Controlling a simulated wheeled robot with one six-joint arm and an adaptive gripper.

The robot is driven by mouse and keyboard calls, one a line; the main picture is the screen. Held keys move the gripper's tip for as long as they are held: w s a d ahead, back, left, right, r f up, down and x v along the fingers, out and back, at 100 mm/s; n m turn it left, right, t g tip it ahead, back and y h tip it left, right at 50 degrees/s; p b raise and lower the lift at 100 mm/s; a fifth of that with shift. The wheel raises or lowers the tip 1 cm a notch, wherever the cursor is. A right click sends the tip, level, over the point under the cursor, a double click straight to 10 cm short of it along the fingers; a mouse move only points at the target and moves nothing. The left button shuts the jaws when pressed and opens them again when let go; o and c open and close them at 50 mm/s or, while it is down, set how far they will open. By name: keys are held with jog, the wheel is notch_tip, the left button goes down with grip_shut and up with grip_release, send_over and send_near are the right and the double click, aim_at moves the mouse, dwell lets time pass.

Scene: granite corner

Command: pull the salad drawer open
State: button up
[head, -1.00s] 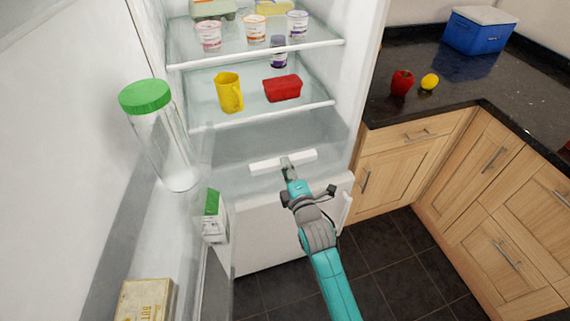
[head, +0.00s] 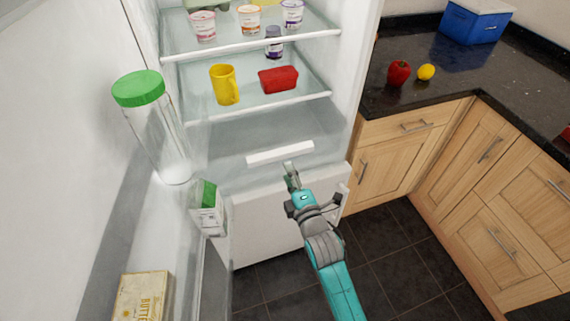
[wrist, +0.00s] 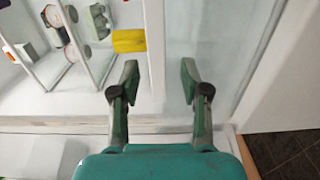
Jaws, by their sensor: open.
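The salad drawer (head: 225,150) is the pale, translucent front at the bottom of the open fridge, under the lowest shelf. It looks shut. Its white bar handle (head: 280,153) runs across the front and is fully visible in the head view. My gripper (head: 291,166) is just below and in front of the handle, right of its middle, and does not appear to hold it.
A yellow mug (head: 224,85) and red tub (head: 278,80) stand on the shelf above. The open fridge door at left carries a green-lidded jar (head: 150,125), a carton (head: 207,212) and a butter box (head: 142,297). Wooden cabinets (head: 395,150) stand right; dark floor (head: 380,255) is clear.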

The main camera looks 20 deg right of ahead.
jog(key=s, duration=0.6)
jog(key=shift+s, duration=0.25)
jog(key=s+f+m+g, duration=0.1)
jog(key=s+f+m, duration=0.25)
jog(key=s, duration=0.55)
jog(key=s+f+m+g, duration=0.15)
jog(key=s+m, duration=0.35)
jog(key=s, duration=0.5)
jog(key=s+r+m, duration=0.2)
jog(key=s+m, duration=0.2)
jog(key=s, duration=0.5)
jog(key=s+r+m, duration=0.3)
jog(key=s+m, duration=0.2)
jog(key=s, duration=0.4)
jog(key=shift+s+d+g, duration=0.25)
jog(key=shift+g, duration=0.1)
